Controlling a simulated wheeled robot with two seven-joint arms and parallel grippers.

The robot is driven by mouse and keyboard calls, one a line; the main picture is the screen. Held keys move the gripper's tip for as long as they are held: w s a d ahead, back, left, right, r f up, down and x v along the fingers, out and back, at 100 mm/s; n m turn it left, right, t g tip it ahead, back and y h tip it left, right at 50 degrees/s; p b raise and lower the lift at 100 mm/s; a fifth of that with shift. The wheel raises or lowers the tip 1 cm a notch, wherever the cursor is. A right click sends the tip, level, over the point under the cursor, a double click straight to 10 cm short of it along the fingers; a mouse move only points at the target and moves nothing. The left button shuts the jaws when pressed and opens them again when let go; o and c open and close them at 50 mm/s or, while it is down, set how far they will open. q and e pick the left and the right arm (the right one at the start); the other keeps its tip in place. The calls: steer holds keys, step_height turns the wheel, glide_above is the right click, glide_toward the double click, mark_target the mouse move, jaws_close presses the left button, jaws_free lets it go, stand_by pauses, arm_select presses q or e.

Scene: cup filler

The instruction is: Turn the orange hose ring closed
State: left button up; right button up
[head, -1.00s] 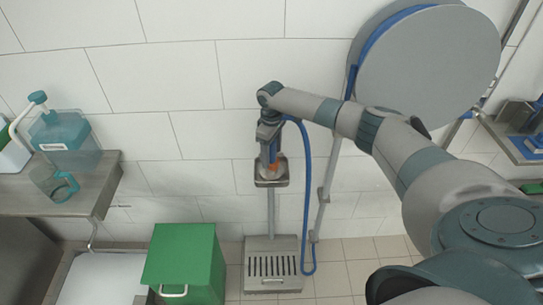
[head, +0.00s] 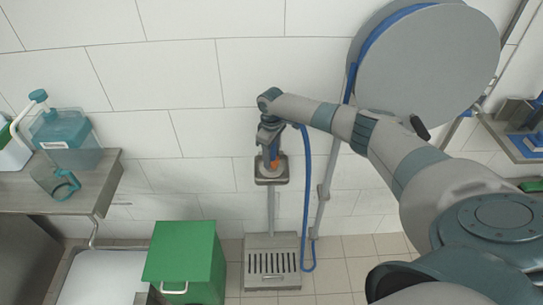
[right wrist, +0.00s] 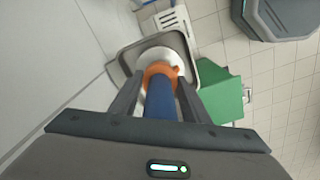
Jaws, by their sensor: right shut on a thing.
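The orange hose ring (right wrist: 160,72) sits around the blue hose end (right wrist: 160,103), above a pale round collar at a small grey tray. In the head view a bit of the orange ring (head: 276,163) shows just above the tray. My right gripper (right wrist: 158,84) points down with one finger on each side of the hose and is shut on the ring. In the head view my right gripper (head: 270,158) partly hides the ring. How far the ring is turned cannot be told. My left gripper is not in view.
A grey tray on a post (head: 272,181) stands over a floor grate (head: 273,282). A blue hose (head: 307,200) hangs close on the right, below a big grey reel (head: 428,65). A green bin (head: 180,250) stands at the left, near a shelf with a teal jug (head: 65,138).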

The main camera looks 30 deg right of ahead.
steer(key=m+p, duration=0.2)
steer(key=shift+r+m, duration=0.25)
steer(key=shift+m, duration=0.05)
steer(key=shift+m+p, duration=0.4)
steer(key=shift+p, duration=0.05)
steer(key=shift+f, duration=0.15)
steer(key=shift+w, duration=0.1)
stand_by(0.4)
steer(key=o, duration=1)
steer(key=shift+o, duration=0.2)
step_height(320, 180, up, 17)
steer(key=b, duration=0.4)
steer(key=shift+r, duration=0.2)
